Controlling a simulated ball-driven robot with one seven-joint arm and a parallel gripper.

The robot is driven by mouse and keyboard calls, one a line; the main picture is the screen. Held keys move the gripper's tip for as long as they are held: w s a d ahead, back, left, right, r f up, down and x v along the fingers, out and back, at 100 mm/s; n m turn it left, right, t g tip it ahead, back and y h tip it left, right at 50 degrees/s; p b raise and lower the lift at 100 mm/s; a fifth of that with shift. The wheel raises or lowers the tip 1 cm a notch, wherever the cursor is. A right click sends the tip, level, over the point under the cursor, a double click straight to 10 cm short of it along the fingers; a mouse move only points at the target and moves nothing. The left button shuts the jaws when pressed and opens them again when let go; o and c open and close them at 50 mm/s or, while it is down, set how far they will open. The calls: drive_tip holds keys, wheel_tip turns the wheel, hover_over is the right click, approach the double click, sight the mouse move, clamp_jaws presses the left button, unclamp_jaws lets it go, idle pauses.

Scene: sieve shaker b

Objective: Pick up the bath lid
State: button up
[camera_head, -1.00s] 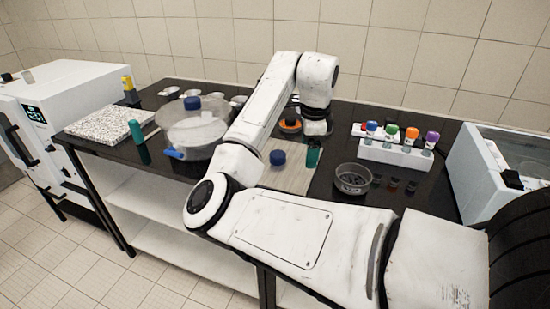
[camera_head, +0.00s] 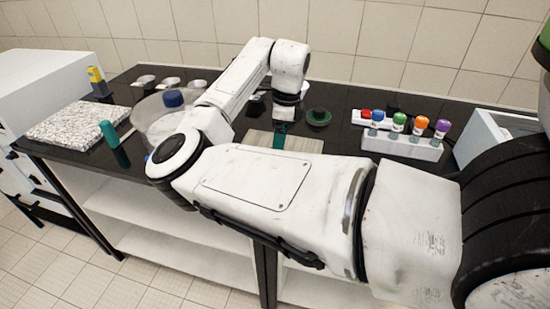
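I cannot tell for sure which thing is the bath lid. A clear round cover with a dark blue knob (camera_head: 174,98) stands at the left of the black bench, partly behind my arm. A small dark round piece with a green knob (camera_head: 319,117) lies right of my wrist. A white bath-like tank (camera_head: 492,138) with a glassy top is at the far right, partly hidden by my arm. My gripper (camera_head: 284,118) points down over a pale board (camera_head: 305,143). A teal piece shows just below it; whether it is held is unclear. The fingers are too small to read.
A white rack with coloured-cap bottles (camera_head: 403,147) stands right of my wrist. A speckled slab (camera_head: 78,122) and a teal cylinder (camera_head: 108,133) are at the left, with small pale dishes (camera_head: 146,81) behind. A tiled wall closes the back.

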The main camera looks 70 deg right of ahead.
drive_tip(key=shift+w+a+f+p, duration=0.1)
drive_tip(key=shift+w+f+p, duration=0.1)
drive_tip(key=shift+f, duration=1.15)
drive_tip(key=shift+w+a+f+p, duration=0.1)
drive_tip(key=shift+w+f+p, duration=0.1)
drive_tip(key=shift+f, duration=1.15)
drive_tip(key=shift+c, duration=0.3)
drive_tip(key=shift+r, duration=0.1)
drive_tip(key=c, duration=1.4)
drive_tip(key=shift+d+r, duration=0.1)
drive_tip(key=shift+r, duration=0.4)
wheel_tip(320, 180, up, 2)
drive_tip(key=shift+s+r+b, duration=0.1)
drive_tip(key=shift+b, duration=0.3)
drive_tip(key=s+a+r, duration=0.2)
drive_tip(key=s+r, duration=0.1)
drive_tip(key=s, duration=0.1)
drive_tip(key=s+a+r, duration=0.3)
drive_tip(key=s, duration=0.1)
drive_tip(key=s+a+r, duration=0.2)
drive_tip(key=s+r, duration=0.1)
drive_tip(key=s, duration=0.1)
drive_tip(key=shift+a+r, duration=0.2)
drive_tip(key=shift+r, duration=0.2)
